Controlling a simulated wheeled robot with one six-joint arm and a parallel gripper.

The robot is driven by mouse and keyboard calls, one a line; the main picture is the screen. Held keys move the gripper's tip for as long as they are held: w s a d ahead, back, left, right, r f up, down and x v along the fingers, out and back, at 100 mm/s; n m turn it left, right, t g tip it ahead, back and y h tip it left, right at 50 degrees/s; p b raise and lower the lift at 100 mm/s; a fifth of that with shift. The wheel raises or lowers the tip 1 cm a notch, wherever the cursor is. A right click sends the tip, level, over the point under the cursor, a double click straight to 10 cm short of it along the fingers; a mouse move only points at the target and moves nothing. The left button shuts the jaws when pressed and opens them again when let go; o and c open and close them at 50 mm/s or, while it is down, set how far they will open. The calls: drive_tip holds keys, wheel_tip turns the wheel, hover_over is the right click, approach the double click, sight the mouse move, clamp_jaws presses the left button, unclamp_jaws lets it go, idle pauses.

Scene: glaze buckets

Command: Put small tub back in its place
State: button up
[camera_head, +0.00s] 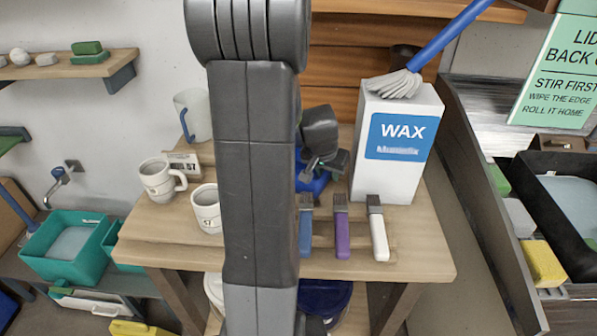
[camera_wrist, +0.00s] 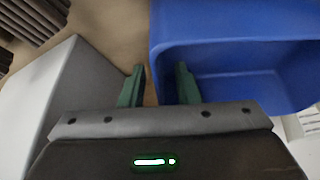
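A blue tub (camera_wrist: 235,58), which I take for the small tub, fills the right of the wrist view, its open mouth showing. In the head view a blue piece (camera_head: 312,184), likely the same tub, shows on the wooden bench beside my arm, mostly hidden. My gripper (camera_wrist: 160,86) has two green fingers set apart. I cannot tell whether either touches the tub. In the head view my gripper (camera_head: 322,160) is dark and partly hidden.
The WAX box (camera_head: 398,178) stands right of the tub, a brush (camera_head: 395,84) on top. Several handled tools, one purple (camera_head: 342,232), lie along the bench's (camera_head: 425,262) front. Mugs (camera_head: 158,183) stand left. A teal bin (camera_head: 70,246) sits lower left.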

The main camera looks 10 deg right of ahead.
drive_tip(key=shift+f, duration=0.15)
drive_tip(key=shift+c, duration=0.4)
clamp_jaws()
